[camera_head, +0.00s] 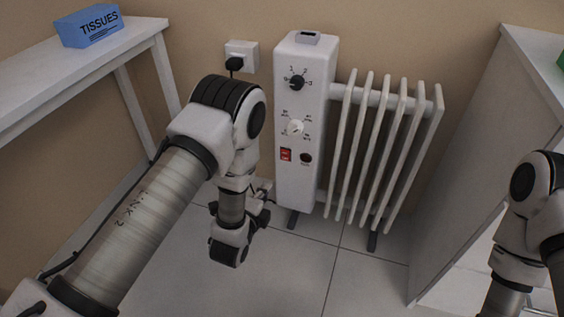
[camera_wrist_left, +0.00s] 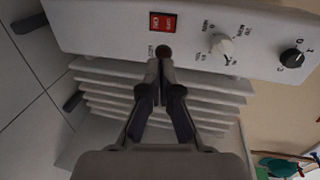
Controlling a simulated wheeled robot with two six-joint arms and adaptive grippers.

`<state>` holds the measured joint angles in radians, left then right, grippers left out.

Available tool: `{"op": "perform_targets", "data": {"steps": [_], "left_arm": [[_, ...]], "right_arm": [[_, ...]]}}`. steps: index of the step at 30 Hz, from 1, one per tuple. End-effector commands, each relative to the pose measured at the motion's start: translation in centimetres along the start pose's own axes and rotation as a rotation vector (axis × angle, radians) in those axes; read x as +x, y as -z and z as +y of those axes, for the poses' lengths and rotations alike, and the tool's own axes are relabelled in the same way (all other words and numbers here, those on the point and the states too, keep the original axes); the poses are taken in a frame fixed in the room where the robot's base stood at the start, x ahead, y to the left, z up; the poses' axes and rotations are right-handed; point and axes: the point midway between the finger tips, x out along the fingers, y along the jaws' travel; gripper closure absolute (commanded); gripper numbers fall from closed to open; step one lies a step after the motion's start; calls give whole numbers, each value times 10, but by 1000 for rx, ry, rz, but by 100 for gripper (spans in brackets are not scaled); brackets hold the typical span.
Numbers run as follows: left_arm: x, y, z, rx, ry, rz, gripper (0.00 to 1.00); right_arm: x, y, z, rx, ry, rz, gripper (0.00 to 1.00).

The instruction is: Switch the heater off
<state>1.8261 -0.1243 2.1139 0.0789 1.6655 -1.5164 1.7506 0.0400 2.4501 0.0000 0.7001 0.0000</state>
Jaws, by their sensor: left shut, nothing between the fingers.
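The white oil heater (camera_head: 318,110) stands against the wall in the head view. Its front panel has a black dial (camera_head: 296,82), a white dial (camera_head: 295,127), a red rocker switch (camera_head: 286,154) and a small dark round part (camera_head: 305,158) to the right of the switch. In the left wrist view the panel runs across the top, with the red switch (camera_wrist_left: 164,22) above the dark round part (camera_wrist_left: 163,51). My left gripper (camera_wrist_left: 158,66) is shut and empty, its tips just below that round part; I cannot tell whether they touch. My right gripper is out of view.
A plug (camera_head: 235,64) sits in the wall socket (camera_head: 249,51) left of the heater. A white table (camera_head: 120,40) with a blue tissue box (camera_head: 90,26) stands at the left. A white panel (camera_head: 480,150) bounds the right. Tiled floor in front is clear.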

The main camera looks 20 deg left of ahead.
Motion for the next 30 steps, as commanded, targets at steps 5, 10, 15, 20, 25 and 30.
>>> {"op": "perform_targets", "data": {"steps": [5, 10, 15, 20, 25, 30], "left_arm": [[14, 0, 2, -1, 3, 0, 100], [48, 0, 4, -1, 6, 0, 100], [86, 0, 5, -1, 5, 0, 100], [117, 0, 0, 0, 4, 0, 100], [135, 0, -9, 0, 2, 0, 100], [138, 0, -12, 0, -1, 0, 100]], "right_arm": [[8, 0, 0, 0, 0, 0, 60], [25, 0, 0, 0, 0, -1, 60], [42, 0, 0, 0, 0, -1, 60], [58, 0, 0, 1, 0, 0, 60], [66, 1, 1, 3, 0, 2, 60], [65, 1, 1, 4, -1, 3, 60]]}}
